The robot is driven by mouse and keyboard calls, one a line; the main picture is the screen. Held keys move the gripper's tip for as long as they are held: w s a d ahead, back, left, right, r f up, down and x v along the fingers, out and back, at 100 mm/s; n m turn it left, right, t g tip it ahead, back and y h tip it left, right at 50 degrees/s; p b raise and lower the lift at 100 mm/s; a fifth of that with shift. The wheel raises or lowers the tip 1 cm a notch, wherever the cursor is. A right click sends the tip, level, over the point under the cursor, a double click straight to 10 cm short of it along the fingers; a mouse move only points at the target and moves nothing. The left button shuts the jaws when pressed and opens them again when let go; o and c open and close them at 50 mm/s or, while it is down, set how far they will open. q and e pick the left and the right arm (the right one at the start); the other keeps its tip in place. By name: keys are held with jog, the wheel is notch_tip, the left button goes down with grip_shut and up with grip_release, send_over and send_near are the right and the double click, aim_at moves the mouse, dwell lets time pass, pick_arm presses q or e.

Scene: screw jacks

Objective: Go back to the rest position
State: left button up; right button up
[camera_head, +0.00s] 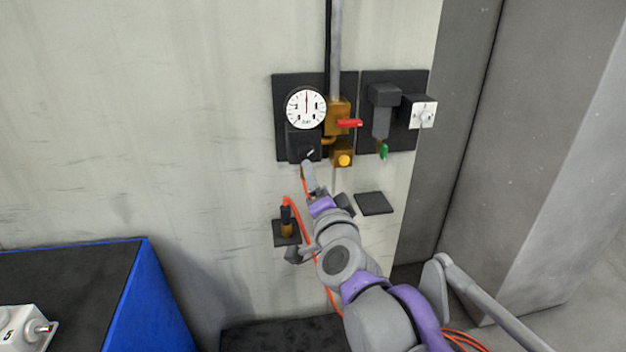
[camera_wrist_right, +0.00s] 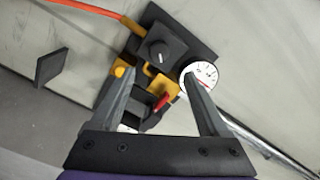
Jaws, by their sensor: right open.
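My right gripper (camera_head: 309,176) is in front of the wall, just below a black box with a small knob (camera_head: 308,154). In the right wrist view my right gripper (camera_wrist_right: 158,80) has its two fingers spread, with nothing between the tips. Beyond them the black box (camera_wrist_right: 160,52) and the white gauge (camera_wrist_right: 201,75) show on their panel. I cannot tell the exact gap from the fingertips to the box. My left gripper is not in view.
A red lever (camera_head: 350,123), yellow knob (camera_head: 344,160), green-tipped handle (camera_head: 383,151) and white switch box (camera_head: 420,113) sit on the wall. An orange hose (camera_head: 328,287) runs beside my arm. A blue-edged bench (camera_head: 150,300) stands left. A dark plate (camera_head: 374,203) is right.

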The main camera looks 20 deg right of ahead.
jog(key=s+a+f+n+g+y, duration=0.3)
jog(key=s+a+f+n, duration=0.15)
jog(key=f, duration=0.35)
jog(key=s+a+f+n+g+y, duration=0.2)
jog(key=s+a+f+n+y, duration=0.1)
jog(key=a+f+n, duration=0.4)
jog(key=s+d+f+n+g, duration=0.1)
jog(key=s+d+f+g, duration=0.1)
jog(key=s+f, duration=0.5)
jog(key=s+d+f+n+g+h, duration=0.1)
jog(key=s+f+g, duration=0.3)
jog(key=s+f, duration=0.4)
notch_tip(320, 180, down, 2)
jog(key=shift+d+f+n+g, duration=0.1)
jog(key=shift+d+n+g, duration=0.3)
jog(key=shift+d+n, duration=0.25)
jog(key=shift+w+a, duration=0.1)
